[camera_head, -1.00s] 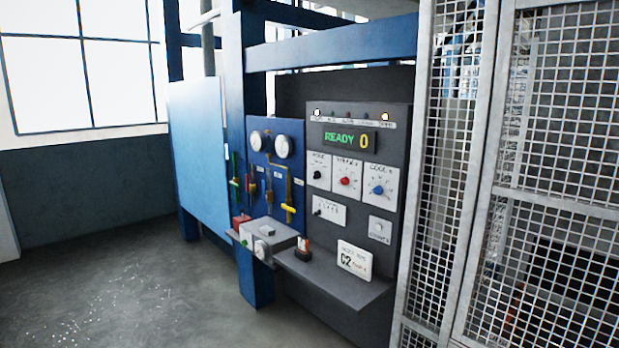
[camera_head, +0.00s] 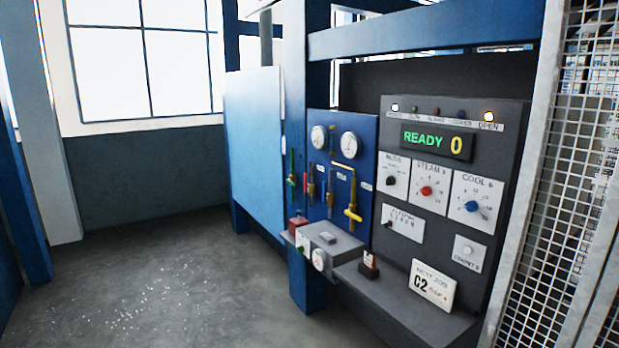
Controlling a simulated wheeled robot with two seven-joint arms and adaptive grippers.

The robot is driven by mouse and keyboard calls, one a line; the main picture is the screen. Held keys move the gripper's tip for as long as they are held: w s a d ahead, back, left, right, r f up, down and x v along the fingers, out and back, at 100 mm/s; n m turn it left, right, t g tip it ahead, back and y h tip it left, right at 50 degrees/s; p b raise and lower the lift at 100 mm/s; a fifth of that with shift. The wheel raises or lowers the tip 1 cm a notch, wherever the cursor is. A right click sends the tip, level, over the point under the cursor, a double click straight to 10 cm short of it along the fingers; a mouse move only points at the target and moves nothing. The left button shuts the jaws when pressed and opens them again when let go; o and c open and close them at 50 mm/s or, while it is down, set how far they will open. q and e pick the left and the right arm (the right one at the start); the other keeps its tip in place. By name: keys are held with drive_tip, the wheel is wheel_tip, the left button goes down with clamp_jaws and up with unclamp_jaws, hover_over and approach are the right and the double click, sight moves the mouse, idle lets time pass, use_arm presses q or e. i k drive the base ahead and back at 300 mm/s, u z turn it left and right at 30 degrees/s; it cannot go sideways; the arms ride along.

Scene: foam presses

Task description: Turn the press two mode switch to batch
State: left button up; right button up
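A grey press control panel (camera_head: 455,165) stands at the right, with a lit display (camera_head: 436,141) reading READY 0. A white plate at its upper left, its small lettering looking like MODE, carries a black mode knob (camera_head: 391,181); its setting is too small to read. Beside it are a red steam knob (camera_head: 426,190) and a blue cool knob (camera_head: 472,206). A lower white plate (camera_head: 403,223) carries another small black knob. I cannot tell the press number. Neither of my grippers shows in the view.
A grey shelf (camera_head: 415,308) juts out below the panel, bearing a C2 card (camera_head: 433,285) and a small dark block with a red part (camera_head: 369,264). A blue board (camera_head: 340,175) with gauges and valves stands left. Mesh fencing (camera_head: 570,190) bounds the right.

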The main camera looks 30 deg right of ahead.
sight(389, 181)
drive_tip(key=u, duration=0.3)
drive_tip(key=i, duration=1)
drive_tip(key=z, duration=0.45)
drive_tip(key=i, duration=0.75)
drive_tip(key=z, duration=0.7)
